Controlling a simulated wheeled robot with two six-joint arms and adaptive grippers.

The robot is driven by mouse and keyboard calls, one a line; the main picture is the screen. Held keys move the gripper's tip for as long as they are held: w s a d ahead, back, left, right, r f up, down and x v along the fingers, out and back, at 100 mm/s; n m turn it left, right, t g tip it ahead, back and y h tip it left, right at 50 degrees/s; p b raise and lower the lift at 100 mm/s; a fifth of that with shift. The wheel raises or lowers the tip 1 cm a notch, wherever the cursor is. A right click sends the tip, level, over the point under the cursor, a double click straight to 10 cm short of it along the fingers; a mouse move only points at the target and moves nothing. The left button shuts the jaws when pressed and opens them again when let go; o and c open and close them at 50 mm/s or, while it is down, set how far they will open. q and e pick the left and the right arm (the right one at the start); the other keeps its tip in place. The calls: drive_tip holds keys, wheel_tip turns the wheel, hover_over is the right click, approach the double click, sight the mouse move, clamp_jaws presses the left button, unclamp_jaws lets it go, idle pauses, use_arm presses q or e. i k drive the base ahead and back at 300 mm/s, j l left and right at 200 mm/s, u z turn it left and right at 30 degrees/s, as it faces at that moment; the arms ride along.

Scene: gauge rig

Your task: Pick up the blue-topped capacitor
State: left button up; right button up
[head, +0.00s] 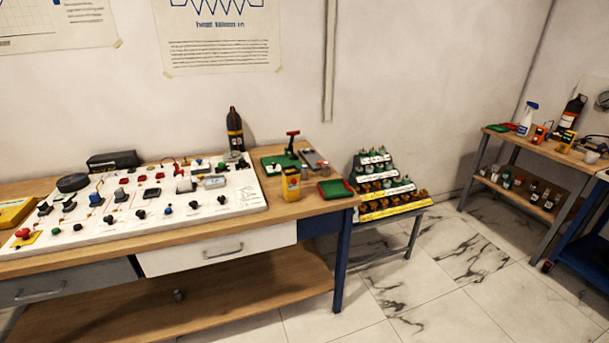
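I cannot clearly make out a blue-topped capacitor at this distance. A small blue-topped part (96,199) stands on the left side of the white board (240,200) on the wooden workbench. A tiered rack (408,205) on a low stand to the right of the bench holds several small parts, with green and pale tops on the upper steps and brown ones lower; a blue top cannot be told among them. Neither of my grippers is in view.
The bench also holds a dark bottle (235,130), a yellow meter (291,185), a red-and-green tray (335,189) and a black box (113,160). A wooden shelf unit (548,150) with bottles stands at the far right. The marble floor (450,290) between is clear.

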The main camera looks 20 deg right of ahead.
sight(303, 167)
drive_tip(key=i+l, duration=0.25)
drive_tip(key=i, duration=0.25)
drive_tip(key=i+l, duration=0.25)
drive_tip(key=i, duration=0.25)
drive_tip(key=i+l, duration=0.25)
drive_tip(key=i, duration=0.25)
drive_tip(key=i+l, duration=0.25)
drive_tip(key=i, duration=0.3)
drive_tip(key=k+l+z, duration=0.05)
